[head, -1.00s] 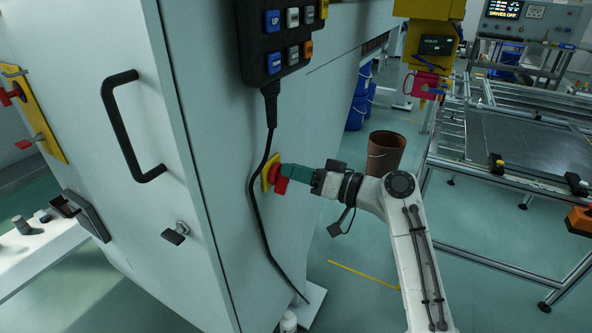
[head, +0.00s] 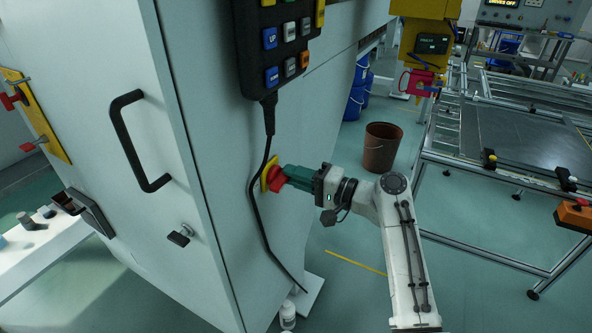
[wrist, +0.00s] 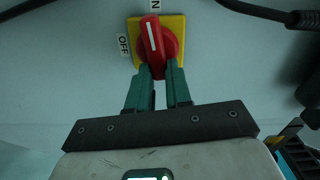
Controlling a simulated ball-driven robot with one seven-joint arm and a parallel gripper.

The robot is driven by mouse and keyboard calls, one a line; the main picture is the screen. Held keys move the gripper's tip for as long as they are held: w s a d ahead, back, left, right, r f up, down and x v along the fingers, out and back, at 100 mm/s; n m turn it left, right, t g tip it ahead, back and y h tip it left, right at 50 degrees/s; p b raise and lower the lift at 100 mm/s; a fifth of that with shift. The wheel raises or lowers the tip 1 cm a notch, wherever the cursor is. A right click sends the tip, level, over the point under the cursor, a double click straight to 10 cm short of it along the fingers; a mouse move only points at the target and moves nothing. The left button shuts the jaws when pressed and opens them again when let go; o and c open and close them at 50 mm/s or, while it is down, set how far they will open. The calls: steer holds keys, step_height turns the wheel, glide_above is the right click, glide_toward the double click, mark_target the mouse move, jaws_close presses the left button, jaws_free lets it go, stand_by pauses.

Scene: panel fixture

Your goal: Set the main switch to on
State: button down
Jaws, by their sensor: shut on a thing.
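The main switch is a red rotary handle (wrist: 152,35) on a yellow plate (wrist: 178,22), in the wrist view. Its white line points up, tilted slightly left, close to a partly cropped label ending in "N" (wrist: 156,5). The "OFF" label (wrist: 123,45) is left of the plate. In the head view the red handle (head: 276,179) sits on the cabinet's side face. My gripper (wrist: 158,70) has its green fingers shut on the lower part of the red handle. In the head view my gripper (head: 289,177) reaches it from the right.
A black cable (head: 257,205) hangs from the button pendant (head: 275,45), just left of the switch. The white cabinet (head: 60,110) fills the left. A brown bucket (head: 381,148) and a framed work table (head: 510,125) stand right. A white bottle (head: 287,315) is on the floor below.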

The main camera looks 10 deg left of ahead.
steer(key=shift+w+d+m+p, duration=0.1)
steer(key=shift+m+p, duration=0.25)
steer(key=shift+m, duration=0.45)
steer(key=shift+f, duration=0.1)
steer(key=c, duration=1)
jaws_free()
steer(key=shift+c, duration=0.2)
steer(key=v, duration=1)
steer(key=shift+d, duration=0.35)
